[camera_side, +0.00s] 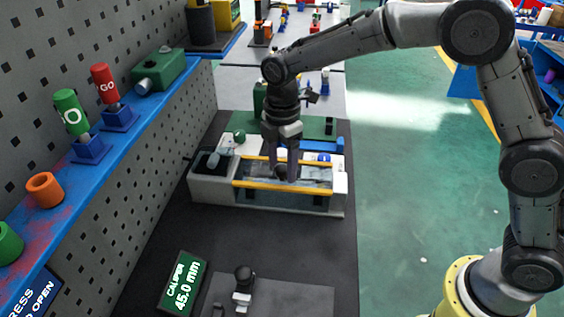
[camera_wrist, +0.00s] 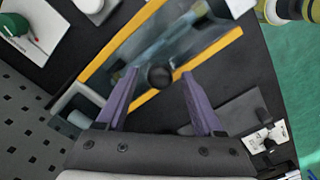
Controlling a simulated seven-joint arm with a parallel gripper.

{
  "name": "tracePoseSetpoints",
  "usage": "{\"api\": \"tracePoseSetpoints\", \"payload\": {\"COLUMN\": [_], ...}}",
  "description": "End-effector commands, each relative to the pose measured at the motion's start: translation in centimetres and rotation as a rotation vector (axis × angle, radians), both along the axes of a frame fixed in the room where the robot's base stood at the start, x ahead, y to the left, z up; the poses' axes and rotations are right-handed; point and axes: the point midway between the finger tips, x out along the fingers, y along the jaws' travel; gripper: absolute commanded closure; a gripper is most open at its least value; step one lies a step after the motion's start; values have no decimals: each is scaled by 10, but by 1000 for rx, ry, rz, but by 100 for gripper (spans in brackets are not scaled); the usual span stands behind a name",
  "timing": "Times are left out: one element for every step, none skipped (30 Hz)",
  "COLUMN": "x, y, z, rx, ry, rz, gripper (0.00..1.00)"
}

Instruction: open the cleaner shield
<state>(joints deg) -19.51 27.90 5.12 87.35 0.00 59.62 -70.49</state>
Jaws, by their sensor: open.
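The cleaner shield is a clear panel with yellow edge bars (camera_side: 310,190), lying over a pale box-shaped cleaner (camera_side: 210,189). In the wrist view the shield (camera_wrist: 207,47) runs diagonally, with a bluish shape blurred beneath it. A round black knob (camera_wrist: 159,76) stands on the shield. My gripper (camera_side: 285,176) points down over the shield in the side view. In the wrist view its purple fingers (camera_wrist: 160,74) are open, one on each side of the knob, with visible gaps. The shield looks shut. The knob is partly hidden by the fingers in the side view.
A caliper display (camera_side: 183,284) and a small black-and-white device (camera_side: 243,286) are in front on the dark bench.

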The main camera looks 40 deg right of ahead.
Motion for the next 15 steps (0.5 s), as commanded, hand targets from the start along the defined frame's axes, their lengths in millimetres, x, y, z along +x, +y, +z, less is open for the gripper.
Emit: {"api": "tracePoseSetpoints", "payload": {"x": [0,0,0,0,0,0,0,0,0,0,0,0,0,0,0], "y": [0,0,0,0,0,0,0,0,0,0,0,0,0,0,0], "z": [0,0,0,0,0,0,0,0,0,0,0,0,0,0,0], "rx": [0,0,0,0,0,0,0,0,0,0,0,0,0,0,0], "ry": [0,0,0,0,0,0,0,0,0,0,0,0,0,0,0], "rz": [0,0,0,0,0,0,0,0,0,0,0,0,0,0,0], "gripper": [31,31,31,31,36,44,49,54,62,67,72,80,85,90,98]}}
